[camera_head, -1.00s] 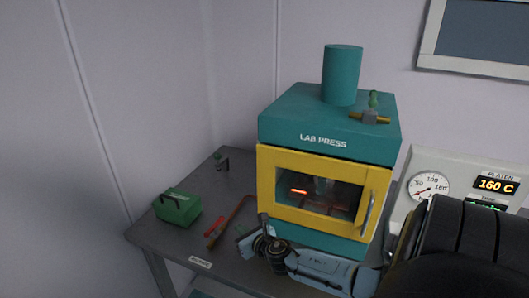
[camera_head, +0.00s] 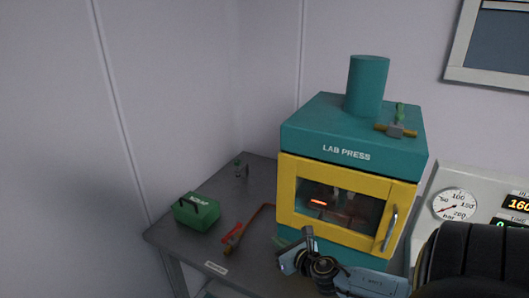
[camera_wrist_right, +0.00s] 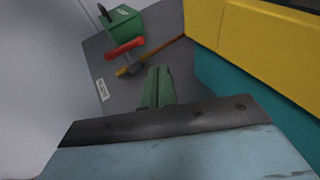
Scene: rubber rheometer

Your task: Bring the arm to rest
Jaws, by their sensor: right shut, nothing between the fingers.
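My right gripper (camera_head: 282,241) is low in front of the yellow-doored lab press, beside the table's front part. Its green fingers are together and empty; they also show in the wrist view (camera_wrist_right: 157,88), pointing toward the table. The blue-grey arm runs off to the lower right. The lab press (camera_head: 355,150) is teal, with its yellow door (camera_head: 345,237) shut and an orange glow behind the window. My left gripper is not in view.
A gauge panel (camera_head: 455,204) is at right.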

